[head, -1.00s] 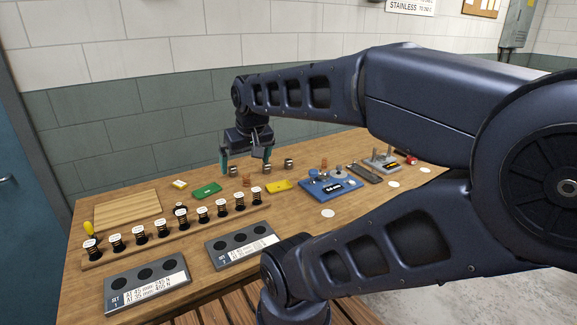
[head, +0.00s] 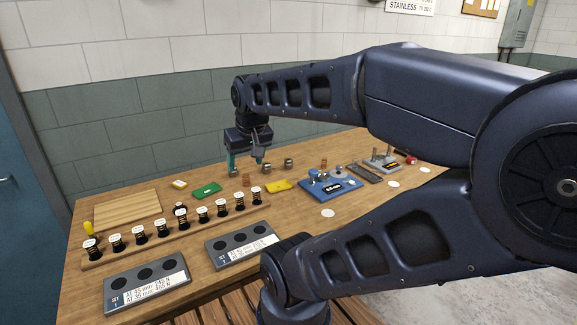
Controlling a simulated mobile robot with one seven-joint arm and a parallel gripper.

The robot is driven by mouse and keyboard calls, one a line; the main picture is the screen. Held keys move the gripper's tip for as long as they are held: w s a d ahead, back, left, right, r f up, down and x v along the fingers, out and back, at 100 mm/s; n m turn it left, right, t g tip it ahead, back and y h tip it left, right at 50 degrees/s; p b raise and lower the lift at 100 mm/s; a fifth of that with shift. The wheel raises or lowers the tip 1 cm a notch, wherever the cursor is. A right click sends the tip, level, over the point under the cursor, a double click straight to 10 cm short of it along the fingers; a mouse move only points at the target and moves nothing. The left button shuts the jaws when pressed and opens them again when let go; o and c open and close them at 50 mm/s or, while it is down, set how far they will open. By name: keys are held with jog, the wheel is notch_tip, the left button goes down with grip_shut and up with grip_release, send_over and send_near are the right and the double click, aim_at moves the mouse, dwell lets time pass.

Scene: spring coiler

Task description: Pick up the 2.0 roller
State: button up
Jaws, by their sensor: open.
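Several small steel rollers stand in a row at the back of the workbench: a left one (head: 233,171), a middle one (head: 265,169) and a right one (head: 289,165). No size mark can be read on them, so I cannot tell which is the 2.0 roller. My gripper (head: 245,163) points down over the left and middle rollers, with its fingers apart and nothing seen between them. The left finger is close to the left roller and partly in front of it or beside it; I cannot tell whether they touch.
Green (head: 207,190) and yellow (head: 279,186) plates lie in front of the rollers. A blue coiling fixture (head: 331,186) stands to the right. A rack with several springs (head: 162,236), a wooden board (head: 128,209) and grey set trays (head: 148,284) fill the left and front.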

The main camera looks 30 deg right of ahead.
jog(key=w+d+r+m, duration=0.1)
jog(key=w+d+m, duration=0.4)
jog(key=w, duration=1)
jog(key=m+g+h, duration=0.3)
jog(key=m+h, duration=0.1)
jog(key=m, duration=0.6)
send_over(289, 162)
jog(key=a, duration=0.3)
notch_tip(289, 162, down, 24)
jog(key=x, duration=0.5)
jog(key=shift+w+d, duration=0.3)
jog(key=shift+w, duration=0.05)
jog(key=shift+a+x, duration=0.2)
jog(key=shift+x, duration=2.6)
jog(key=c, duration=1.3)
jog(key=shift+c, duration=0.2)
